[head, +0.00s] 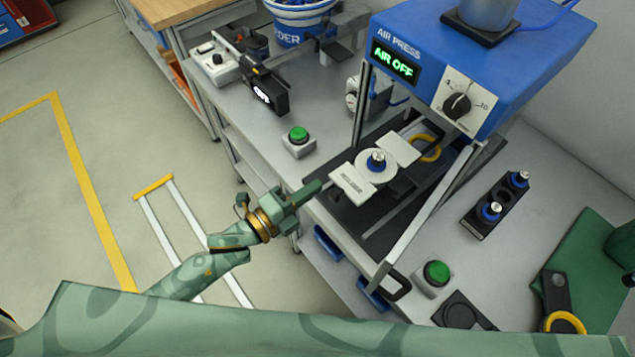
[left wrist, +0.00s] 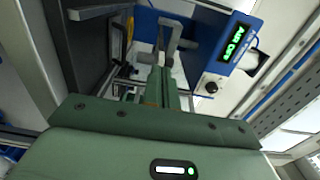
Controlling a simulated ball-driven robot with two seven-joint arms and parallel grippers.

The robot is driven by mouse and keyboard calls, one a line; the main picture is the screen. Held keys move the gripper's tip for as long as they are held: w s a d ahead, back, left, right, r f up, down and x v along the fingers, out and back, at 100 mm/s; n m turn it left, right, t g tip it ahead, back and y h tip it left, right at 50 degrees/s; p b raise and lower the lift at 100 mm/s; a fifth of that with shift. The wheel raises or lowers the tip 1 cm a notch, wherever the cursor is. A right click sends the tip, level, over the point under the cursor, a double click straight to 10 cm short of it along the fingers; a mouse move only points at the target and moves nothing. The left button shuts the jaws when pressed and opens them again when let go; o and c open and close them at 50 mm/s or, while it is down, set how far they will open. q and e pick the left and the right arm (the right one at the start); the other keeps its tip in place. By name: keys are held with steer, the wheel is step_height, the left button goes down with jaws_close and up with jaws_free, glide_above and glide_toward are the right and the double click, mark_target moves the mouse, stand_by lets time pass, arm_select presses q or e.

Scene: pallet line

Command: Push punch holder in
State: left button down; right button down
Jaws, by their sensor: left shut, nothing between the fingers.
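The blue air press (head: 480,60) stands on the bench, its display reading AIR OFF. Under it, a white holder-like piece (head: 352,185) with a round disc (head: 375,168) sits on a dark base; I take it for the punch holder. In the left wrist view, the shut fingers (left wrist: 168,85) point toward the press (left wrist: 225,60).
Green buttons stand left (head: 299,138) and right (head: 436,273) of the press. A dark block (head: 495,205) holds blue punches at the right. Slanted press posts (head: 425,220) flank the dark base. A black box (head: 264,92) stands at the back left.

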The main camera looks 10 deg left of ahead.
mark_target(363, 154)
arm_select(q)
steer(key=shift+x, duration=1.05)
steer(key=b+x, duration=0.1)
steer(key=x, duration=0.5)
steer(key=b+x, duration=0.2)
steer(key=x, duration=0.4)
steer(key=shift+w+d+f+b, duration=0.1)
steer(key=shift+f+b, duration=0.1)
steer(key=shift+b, duration=0.1)
steer(key=shift+w+d, duration=0.2)
steer(key=shift+d, duration=0.05)
steer(key=shift+r, duration=0.15)
